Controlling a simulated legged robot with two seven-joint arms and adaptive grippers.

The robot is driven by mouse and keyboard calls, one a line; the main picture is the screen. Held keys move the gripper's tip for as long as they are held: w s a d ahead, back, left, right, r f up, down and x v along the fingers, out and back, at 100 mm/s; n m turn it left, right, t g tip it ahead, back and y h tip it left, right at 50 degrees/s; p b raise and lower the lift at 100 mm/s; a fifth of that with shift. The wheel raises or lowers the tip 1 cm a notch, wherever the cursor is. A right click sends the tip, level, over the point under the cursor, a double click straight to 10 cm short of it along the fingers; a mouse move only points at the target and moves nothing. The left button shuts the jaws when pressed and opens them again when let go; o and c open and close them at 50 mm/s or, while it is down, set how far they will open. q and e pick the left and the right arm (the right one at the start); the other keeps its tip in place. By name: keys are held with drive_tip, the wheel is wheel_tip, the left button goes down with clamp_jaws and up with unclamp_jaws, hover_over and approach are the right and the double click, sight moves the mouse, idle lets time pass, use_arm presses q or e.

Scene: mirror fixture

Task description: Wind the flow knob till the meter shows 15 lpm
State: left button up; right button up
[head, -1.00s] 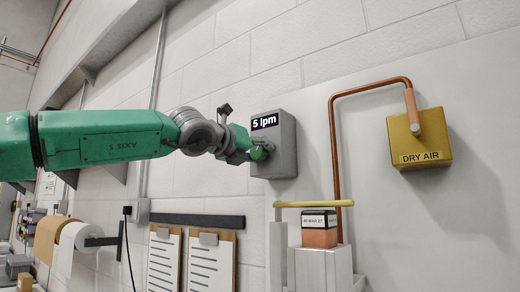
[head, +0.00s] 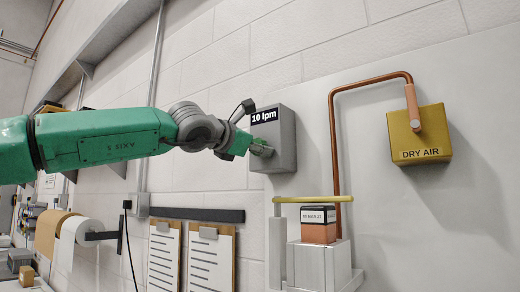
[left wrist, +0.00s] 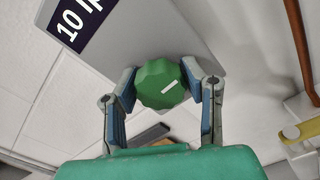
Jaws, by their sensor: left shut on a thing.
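The grey flow meter box (head: 283,125) is on the white wall in the middle of the head view. Its dark display (head: 264,117) reads 10 lpm. In the left wrist view the green, many-sided flow knob (left wrist: 160,84) with a white mark sits between the fingers of my left gripper (left wrist: 163,85). Both fingers close on the knob from either side. In the head view my left gripper (head: 258,149) is at the front of the box and largely hides the knob. My right gripper is in neither view.
A yellow DRY AIR box (head: 420,132) with a copper pipe (head: 334,150) is on the wall to the right. Below stands a pale fixture (head: 318,266) with a yellow bar and a labelled block. Clipboards (head: 208,258) and paper rolls (head: 70,240) hang lower left.

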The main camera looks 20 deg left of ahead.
use_arm(q)
drive_tip(key=m, duration=0.3)
drive_tip(key=f+m, duration=0.1)
drive_tip(key=m, duration=0.2)
drive_tip(key=shift+w+d, duration=0.1)
drive_tip(key=shift+w, duration=0.05)
drive_tip(key=shift+m, duration=0.3)
drive_tip(key=o, duration=1.2)
drive_tip(key=shift+r, duration=0.15)
drive_tip(key=shift+a+r, duration=0.1)
drive_tip(key=shift+a, duration=0.1)
